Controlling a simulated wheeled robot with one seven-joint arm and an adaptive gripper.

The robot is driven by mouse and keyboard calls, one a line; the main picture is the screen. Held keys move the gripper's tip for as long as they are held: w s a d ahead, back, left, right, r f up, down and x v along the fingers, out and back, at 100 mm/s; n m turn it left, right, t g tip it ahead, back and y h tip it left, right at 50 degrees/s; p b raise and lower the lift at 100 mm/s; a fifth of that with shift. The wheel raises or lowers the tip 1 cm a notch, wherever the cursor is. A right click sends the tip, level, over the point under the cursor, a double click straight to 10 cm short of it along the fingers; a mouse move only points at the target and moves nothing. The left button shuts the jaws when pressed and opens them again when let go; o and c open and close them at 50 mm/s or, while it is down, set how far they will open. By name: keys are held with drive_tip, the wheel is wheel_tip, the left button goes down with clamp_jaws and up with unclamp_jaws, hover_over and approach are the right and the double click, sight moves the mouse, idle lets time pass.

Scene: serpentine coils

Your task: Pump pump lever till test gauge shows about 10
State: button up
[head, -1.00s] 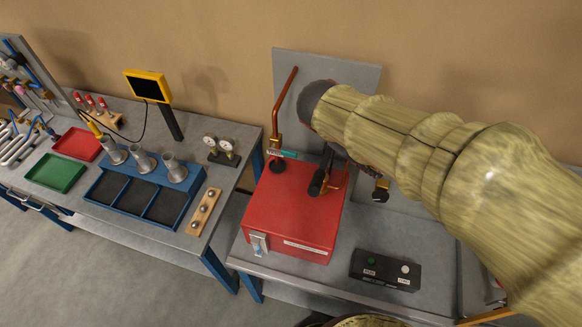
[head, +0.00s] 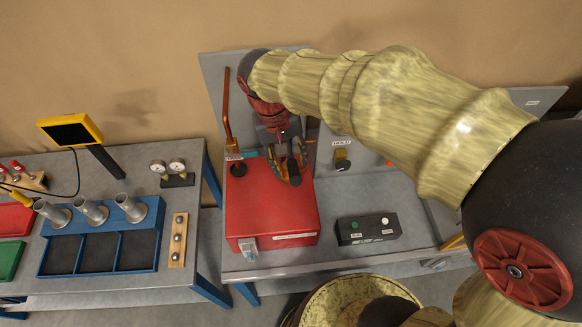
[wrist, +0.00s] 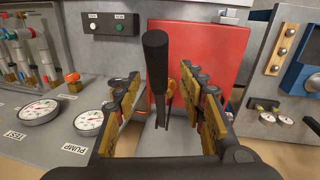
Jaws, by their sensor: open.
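The pump lever has a black grip and stands upright in the wrist view (wrist: 156,65), between the two fingers of my gripper (wrist: 163,95). The fingers are open, with a gap on each side of the lever. In the head view my gripper (head: 286,158) is over the back of the red pump box (head: 268,212), and partly hides the lever there. The test gauge (wrist: 40,111), a white dial over the label TEST, is at the left of the wrist view. Its needle is too small to read surely. The pump gauge (wrist: 88,122) is beside it, partly behind a finger.
A black two-button box (head: 368,229) sits right of the red box. An upright copper pipe (head: 227,110) rises at its back left. The left bench (head: 110,180) holds a blue tray (head: 155,235) and two small gauges (head: 168,167). A grey panel stands behind.

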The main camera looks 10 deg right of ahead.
sight(292, 166)
drive_tip(key=shift+d+f, duration=0.25)
drive_tip(key=shift+f, duration=0.8)
drive_tip(key=shift+d+f, duration=0.25)
drive_tip(key=shift+f, duration=0.8)
drive_tip(key=shift+c, duration=0.2)
clamp_jaws()
